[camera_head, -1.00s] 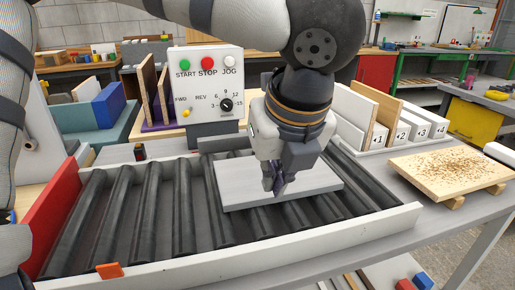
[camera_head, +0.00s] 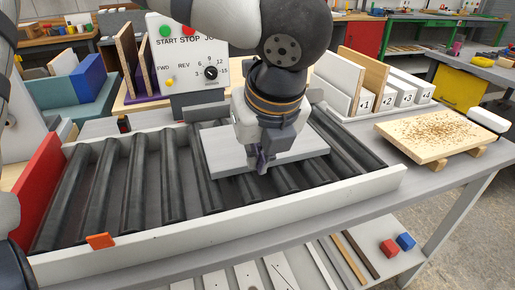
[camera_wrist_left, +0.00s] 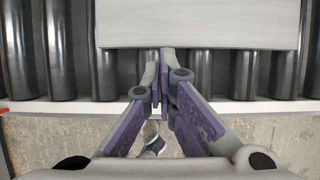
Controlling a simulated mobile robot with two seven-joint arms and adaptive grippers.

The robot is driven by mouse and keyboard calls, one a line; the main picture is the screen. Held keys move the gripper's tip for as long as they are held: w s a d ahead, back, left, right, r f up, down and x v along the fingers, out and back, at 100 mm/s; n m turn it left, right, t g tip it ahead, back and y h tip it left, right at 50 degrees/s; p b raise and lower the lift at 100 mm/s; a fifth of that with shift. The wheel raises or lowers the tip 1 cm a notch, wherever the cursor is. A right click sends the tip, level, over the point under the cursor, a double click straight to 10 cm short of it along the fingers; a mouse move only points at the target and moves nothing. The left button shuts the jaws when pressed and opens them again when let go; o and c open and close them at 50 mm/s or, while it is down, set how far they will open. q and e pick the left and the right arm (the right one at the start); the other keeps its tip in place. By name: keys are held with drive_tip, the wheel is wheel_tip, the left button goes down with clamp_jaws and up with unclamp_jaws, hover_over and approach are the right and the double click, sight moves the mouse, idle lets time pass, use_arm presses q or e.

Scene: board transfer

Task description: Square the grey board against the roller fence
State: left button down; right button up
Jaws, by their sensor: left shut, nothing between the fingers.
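The grey board (camera_head: 222,158) lies flat across the black rollers (camera_head: 145,180) in the middle of the conveyor. A white rail (camera_head: 215,228), which looks like the roller fence, runs along the near side. Bare rollers show between the board and this rail. My left gripper (camera_head: 261,165) points down at the board's near edge, shut and empty. In the left wrist view its fingertips (camera_wrist_left: 160,58) meet at the near edge of the board (camera_wrist_left: 200,22); I cannot tell whether they touch it. My right gripper is not in view.
A red plate (camera_head: 40,190) closes the conveyor's left end, and an orange tag (camera_head: 100,240) sits on the near rail. A control box (camera_head: 188,60) stands behind. A speckled wooden board (camera_head: 435,135) lies to the right. Blocks and strips lie on the shelf below.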

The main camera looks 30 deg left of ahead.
sight(243, 151)
use_arm(q)
drive_tip(key=shift+x, duration=1.65)
drive_tip(key=shift+w+a+f, duration=0.1)
drive_tip(key=shift+w+a, duration=0.85)
drive_tip(key=shift+a, duration=0.2)
drive_tip(key=shift+w+a+f, duration=0.1)
drive_tip(key=shift+w+a, duration=0.9)
drive_tip(key=shift+a, duration=0.15)
drive_tip(key=shift+s+d+r, duration=0.1)
drive_tip(key=shift+s+d, duration=0.7)
drive_tip(key=shift+d, duration=0.15)
drive_tip(key=shift+r, duration=3.55)
